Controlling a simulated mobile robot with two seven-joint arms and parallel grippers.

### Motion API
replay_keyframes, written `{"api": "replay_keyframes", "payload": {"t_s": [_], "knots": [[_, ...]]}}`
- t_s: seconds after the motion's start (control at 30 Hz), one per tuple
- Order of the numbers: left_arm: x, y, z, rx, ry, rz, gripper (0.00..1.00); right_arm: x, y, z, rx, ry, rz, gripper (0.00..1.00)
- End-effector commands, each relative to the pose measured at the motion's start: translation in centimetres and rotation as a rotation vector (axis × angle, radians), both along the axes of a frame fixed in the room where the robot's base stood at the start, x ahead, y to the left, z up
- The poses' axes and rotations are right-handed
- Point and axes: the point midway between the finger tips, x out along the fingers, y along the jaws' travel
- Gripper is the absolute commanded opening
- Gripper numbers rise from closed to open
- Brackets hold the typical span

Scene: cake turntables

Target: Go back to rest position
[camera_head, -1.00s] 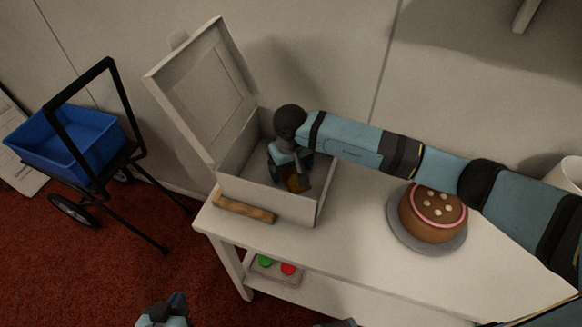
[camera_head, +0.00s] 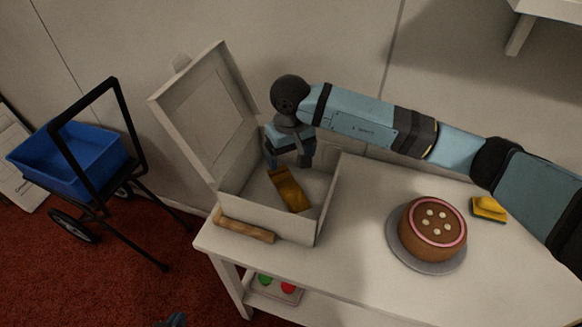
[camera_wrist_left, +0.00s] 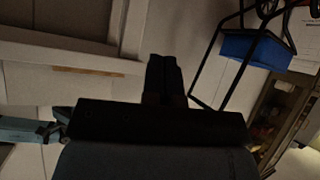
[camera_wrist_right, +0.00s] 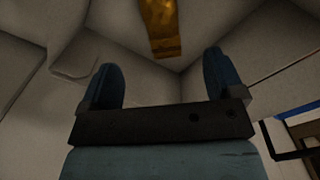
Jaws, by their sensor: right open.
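My right arm reaches in from the right, and my right gripper (camera_head: 292,162) hangs over the back of the open white box (camera_head: 268,228). A gold-brown block (camera_head: 289,188) lies inside the box, in front of and below the gripper. In the right wrist view, my right gripper (camera_wrist_right: 160,75) has its blue fingers wide apart with nothing between them; the gold-brown block (camera_wrist_right: 160,28) is beyond the fingertips. Only a sliver of my left gripper (camera_head: 175,320) shows at the bottom edge of the head view. In the left wrist view, my left gripper (camera_wrist_left: 165,62) has its dark fingers together and appears empty.
A chocolate cake (camera_head: 434,221) stands on a grey turntable (camera_head: 405,257) on the white table (camera_head: 350,272). A yellow object (camera_head: 488,208) lies behind it. A wooden handle (camera_head: 243,230) is at the box's front. A blue-bin cart (camera_head: 65,160) stands left.

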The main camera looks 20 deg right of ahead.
Motion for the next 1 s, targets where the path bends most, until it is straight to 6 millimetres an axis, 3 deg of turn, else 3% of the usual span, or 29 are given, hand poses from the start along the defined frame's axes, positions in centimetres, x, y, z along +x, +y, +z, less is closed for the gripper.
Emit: {"api": "replay_keyframes", "payload": {"t_s": [0.67, 0.77, 0.9, 1.0], "knots": [[0.0, 0.1, 0.4, 0.005, -0.001, -0.006, 0.00, 0.0, 0.0, 1.3, 0.000, 0.001, 0.000, 0.88], [-0.1, 0.0, 1.9, 0.007, 0.000, -0.006, 0.00, 0.0, 0.0, 3.2, 0.000, 0.000, 0.000, 0.88], [0.0, -0.1, 6.0, 0.015, -0.026, -0.010, 0.00, 0.0, 0.0, 7.5, 0.000, 0.000, 0.000, 0.88], [-0.6, 0.7, 7.7, 0.046, -0.037, -0.026, 0.00, 0.0, 0.0, 10.6, 0.000, 0.001, 0.000, 0.88]]}}
